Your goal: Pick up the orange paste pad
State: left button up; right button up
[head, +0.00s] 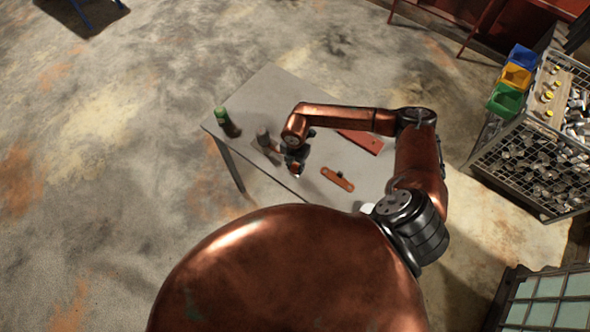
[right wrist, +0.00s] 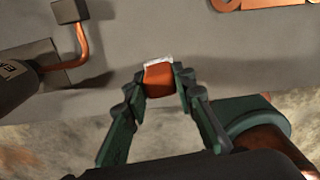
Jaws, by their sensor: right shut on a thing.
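The orange paste pad (right wrist: 160,80) is a small orange block with a white, ragged top edge. In the right wrist view it sits between the two fingertips of my right gripper (right wrist: 159,84), which is shut on it. In the head view my right gripper (head: 295,168) is over the near part of the grey table (head: 262,92), and the pad is too small there to make out clearly. Whether the pad touches the table is hard to tell. My left gripper is not in view.
A green-topped bottle (head: 227,122) stands at the table's left corner. A grey-topped object (head: 264,138) is just left of my right gripper. An orange link-shaped part (head: 337,179) and a flat red piece (head: 362,141) lie to its right. A wire crate (head: 530,165) stands far right.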

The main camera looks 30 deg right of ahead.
jog(key=shift+r, duration=0.1)
jog(key=shift+c, duration=0.3)
jog(key=shift+r, duration=0.25)
notch_tip(320, 180, up, 2)
jog(key=s+a+r+b, duration=0.3)
jog(key=s+a+r, duration=0.5)
jog(key=s+r, duration=0.2)
jog(key=shift+s+a+r, duration=0.15)
jog(key=shift+s+a, duration=0.15)
jog(key=shift+s, duration=0.25)
jog(key=o, duration=0.4)
jog(key=c, duration=0.4)
